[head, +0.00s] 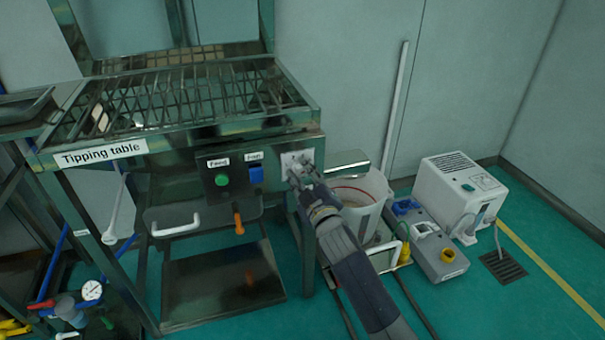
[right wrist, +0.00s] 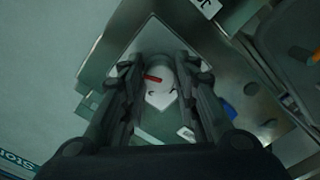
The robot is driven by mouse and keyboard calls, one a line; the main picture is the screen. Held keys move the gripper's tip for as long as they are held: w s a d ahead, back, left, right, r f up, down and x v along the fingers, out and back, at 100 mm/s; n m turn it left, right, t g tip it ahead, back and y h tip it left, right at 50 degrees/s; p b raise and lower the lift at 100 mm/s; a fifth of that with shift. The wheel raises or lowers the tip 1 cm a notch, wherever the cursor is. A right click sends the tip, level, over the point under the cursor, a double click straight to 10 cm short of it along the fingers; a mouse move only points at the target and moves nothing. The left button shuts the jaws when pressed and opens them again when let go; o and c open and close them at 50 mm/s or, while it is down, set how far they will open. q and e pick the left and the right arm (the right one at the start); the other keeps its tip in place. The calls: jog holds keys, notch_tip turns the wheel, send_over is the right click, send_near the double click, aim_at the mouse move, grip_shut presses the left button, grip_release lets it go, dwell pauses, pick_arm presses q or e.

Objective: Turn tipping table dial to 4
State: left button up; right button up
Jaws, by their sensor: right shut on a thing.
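The tipping table (head: 180,125) is a metal frame with a grated top and a name label. Its dial plate (head: 288,158) is a pale square on the right of the front face. My right gripper (head: 301,172) is at this plate and covers most of the dial. In the right wrist view the round grey dial (right wrist: 153,91) with a red mark sits between the two fingers of my right gripper (right wrist: 163,75), which are shut on it. The scale numbers cannot be read. My left gripper is not in view.
A green button (head: 222,180) and a blue switch (head: 256,174) are left of the dial. An orange handle (head: 239,221) hangs below. A white bucket (head: 362,192) stands close right of my right arm, with a white box unit (head: 455,200) farther right.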

dwell(0.3)
jog(key=o, duration=1.1)
jog(key=v, duration=1.2)
